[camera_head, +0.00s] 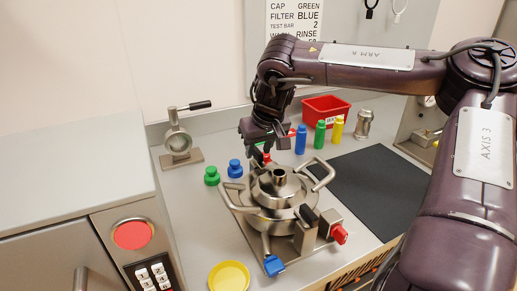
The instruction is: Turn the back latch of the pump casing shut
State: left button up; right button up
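The pump casing (268,222) is a round steel pot with a domed lid and a short central neck (280,174), standing on a steel base on the bench. Bent tube handles rise at its left (233,193) and right (322,174). A blue-tipped lever (273,265) points to the front and a red knob (339,234) sticks out at the front right. My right gripper (259,154) points down just behind the lid. The back latch is not clearly visible there; the gripper and lid cover that area. I cannot tell whether the fingers are open or touch anything. My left gripper is out of view.
Green (212,176), blue (235,169) and red (266,158) caps stand behind the casing. Blue (300,140), green (319,135) and yellow (338,129) bottles stand near a red bin (326,107). A yellow dish (229,276) lies in front. The dark mat (368,187) is clear.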

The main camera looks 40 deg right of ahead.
aim_at(264, 167)
jog(key=v, duration=0.7)
jog(key=shift+s+r, duration=0.1)
